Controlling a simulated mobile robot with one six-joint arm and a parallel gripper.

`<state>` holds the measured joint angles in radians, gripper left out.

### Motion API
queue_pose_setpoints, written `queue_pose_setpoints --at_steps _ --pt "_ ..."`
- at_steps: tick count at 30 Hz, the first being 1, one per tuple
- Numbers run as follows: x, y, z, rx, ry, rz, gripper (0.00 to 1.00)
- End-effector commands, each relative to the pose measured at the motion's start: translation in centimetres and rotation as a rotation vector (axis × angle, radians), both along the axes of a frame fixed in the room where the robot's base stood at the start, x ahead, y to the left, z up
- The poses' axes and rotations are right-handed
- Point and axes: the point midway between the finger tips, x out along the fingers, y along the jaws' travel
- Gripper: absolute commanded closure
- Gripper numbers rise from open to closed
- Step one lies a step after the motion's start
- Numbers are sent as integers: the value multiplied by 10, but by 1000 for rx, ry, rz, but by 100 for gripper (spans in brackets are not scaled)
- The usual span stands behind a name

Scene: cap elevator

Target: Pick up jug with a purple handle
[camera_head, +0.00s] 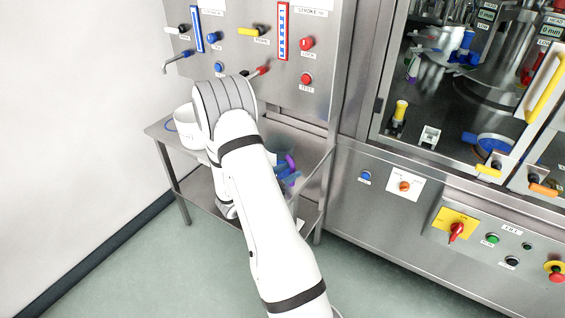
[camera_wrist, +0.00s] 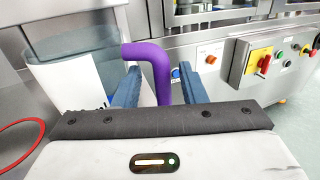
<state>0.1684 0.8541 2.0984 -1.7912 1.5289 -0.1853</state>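The jug is a clear vessel (camera_wrist: 72,62) with a purple handle (camera_wrist: 150,52). It stands at the left of the wrist view, and its handle bends down towards my gripper. In the head view the purple handle (camera_head: 291,161) shows just right of my arm, which hides much of the jug. My gripper (camera_wrist: 160,72) is open, its two blue fingers on either side of the handle with gaps visible. Its blue fingers also show in the head view (camera_head: 286,178). I cannot tell whether either finger touches the handle.
A steel side table (camera_head: 168,137) holds the jug and a white container (camera_head: 187,125) at the left. A steel panel with taps and buttons (camera_head: 306,79) rises behind. A machine cabinet with controls (camera_head: 405,186) stands to the right. A red tube (camera_wrist: 30,122) curves at the wrist view's left.

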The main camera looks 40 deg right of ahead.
Motion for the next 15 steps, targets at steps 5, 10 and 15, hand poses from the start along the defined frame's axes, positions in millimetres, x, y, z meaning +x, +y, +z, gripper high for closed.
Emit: queue_pose_setpoints --at_steps 5,10,15 --pt "1 -15 1 -1 -1 0 62" --pt "1 -15 0 0 -1 1 62" --pt "1 -15 0 0 -1 1 73"
